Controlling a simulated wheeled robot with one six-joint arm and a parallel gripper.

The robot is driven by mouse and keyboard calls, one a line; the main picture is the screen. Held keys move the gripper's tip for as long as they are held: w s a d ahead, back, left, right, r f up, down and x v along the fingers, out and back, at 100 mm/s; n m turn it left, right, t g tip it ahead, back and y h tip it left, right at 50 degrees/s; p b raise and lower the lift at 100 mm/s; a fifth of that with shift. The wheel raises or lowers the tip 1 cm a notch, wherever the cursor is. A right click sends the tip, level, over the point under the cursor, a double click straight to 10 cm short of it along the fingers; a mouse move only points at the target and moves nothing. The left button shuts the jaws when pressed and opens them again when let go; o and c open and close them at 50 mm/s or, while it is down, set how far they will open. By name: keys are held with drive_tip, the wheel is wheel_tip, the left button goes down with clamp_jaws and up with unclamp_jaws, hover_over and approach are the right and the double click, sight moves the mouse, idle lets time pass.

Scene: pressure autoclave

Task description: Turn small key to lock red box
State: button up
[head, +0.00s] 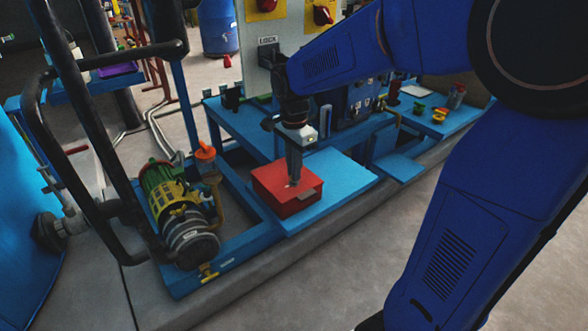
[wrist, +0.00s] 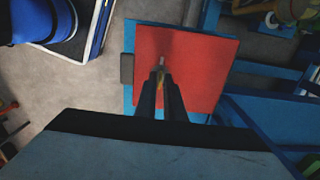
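The red box (head: 287,203) sits closed on a blue platform (head: 343,183) in the head view. Its red lid (wrist: 205,62) fills the upper middle of the wrist view. My gripper (head: 293,180) points straight down over the lid, its tips at or very near the top surface. In the wrist view its two dark fingers (wrist: 160,76) are close together with a small brassy piece between them, which looks like the small key (wrist: 161,63). The fingers hide most of the key, and its turn angle cannot be read. A grey latch (wrist: 127,68) sticks out at the lid's edge.
A green and yellow pump (head: 178,210) stands left of the box. An orange-capped part (head: 205,152) is behind the pump. Black pipe rails (head: 85,150) rise at the far left. A blue bench (head: 440,122) lies behind on the right. The floor in front is clear.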

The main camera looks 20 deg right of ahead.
drive_tip(key=shift+o, duration=0.9)
wheel_tip(320, 180, up, 17)
drive_tip(key=shift+r, duration=0.2)
drive_tip(key=s+d+f+n+t, duration=0.2)
drive_tip(key=s+f+n, duration=0.5)
drive_tip(key=s, duration=0.4)
drive_tip(key=s+d+f+n+t, duration=0.2)
drive_tip(key=s+d+f+n, duration=0.3)
drive_tip(key=s, duration=0.7)
wheel_tip(320, 180, down, 2)
drive_tip(key=n, duration=0.2)
drive_tip(key=shift+s+n+t, duration=0.2)
drive_tip(key=shift+n+t, duration=0.1)
drive_tip(key=shift+t, duration=0.1)
idle(0.4)
